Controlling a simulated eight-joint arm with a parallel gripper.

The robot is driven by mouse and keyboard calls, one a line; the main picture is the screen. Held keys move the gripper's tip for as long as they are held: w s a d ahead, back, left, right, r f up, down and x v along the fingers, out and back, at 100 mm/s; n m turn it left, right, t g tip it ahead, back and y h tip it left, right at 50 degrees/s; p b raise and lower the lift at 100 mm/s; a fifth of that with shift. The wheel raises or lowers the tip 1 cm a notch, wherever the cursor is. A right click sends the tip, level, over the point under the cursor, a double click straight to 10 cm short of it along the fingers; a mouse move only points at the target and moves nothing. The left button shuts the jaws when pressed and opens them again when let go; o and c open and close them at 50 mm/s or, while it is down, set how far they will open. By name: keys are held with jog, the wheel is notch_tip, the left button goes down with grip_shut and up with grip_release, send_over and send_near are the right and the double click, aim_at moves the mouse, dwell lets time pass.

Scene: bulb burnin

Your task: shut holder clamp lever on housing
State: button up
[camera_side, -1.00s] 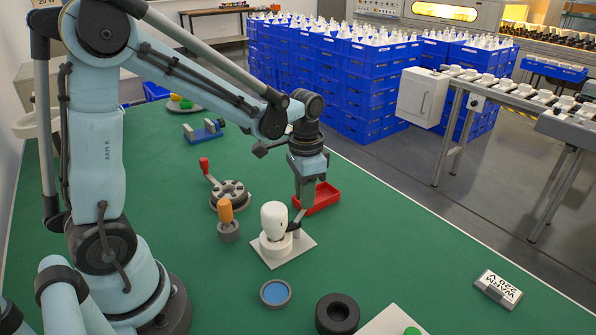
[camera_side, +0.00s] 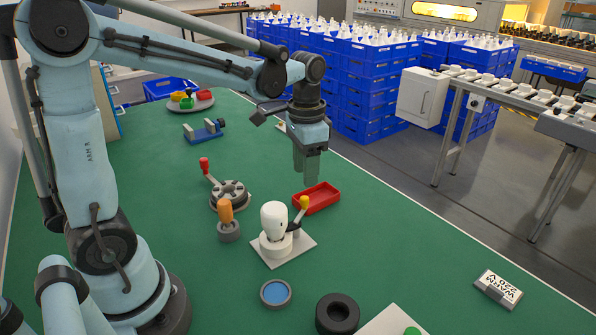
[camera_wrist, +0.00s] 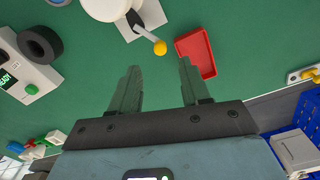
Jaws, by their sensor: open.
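The white housing (camera_side: 273,221) stands upright in a round white holder (camera_side: 275,247) on a pale base plate (camera_side: 301,252). The clamp lever (camera_side: 299,216) rises at a slant from the holder's right side to a yellow knob (camera_side: 304,202). In the wrist view the knob (camera_wrist: 159,47) lies beyond my fingertips, with the housing (camera_wrist: 105,8) cut by the top edge. My gripper (camera_side: 306,178) is open and empty, above and behind the knob, apart from it. Its two fingers also show in the wrist view (camera_wrist: 159,72). Whether the clamp grips the housing cannot be told.
A red tray (camera_side: 317,199) lies just behind the holder. An orange-handled tool (camera_side: 226,212) and a round fixture with a red-knobbed lever (camera_side: 230,193) stand to its left. A blue-topped disc (camera_side: 275,292) and a black ring (camera_side: 337,314) lie in front.

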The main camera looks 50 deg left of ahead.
jog(key=shift+r, duration=2.75)
jog(key=shift+s+d+f+n+t, duration=0.6)
jog(key=shift+s+f+t, duration=0.15)
jog(key=shift+s+t, duration=0.5)
jog(key=shift+s+d+f+n+t, duration=0.55)
jog(key=shift+s+f+t, duration=0.25)
jog(key=shift+s+t, duration=0.45)
jog(key=shift+s+d+f+n+t, duration=0.45)
jog(key=shift+s+d+f+t, duration=0.25)
jog(key=shift+s+t, duration=0.5)
jog(key=shift+s, duration=0.1)
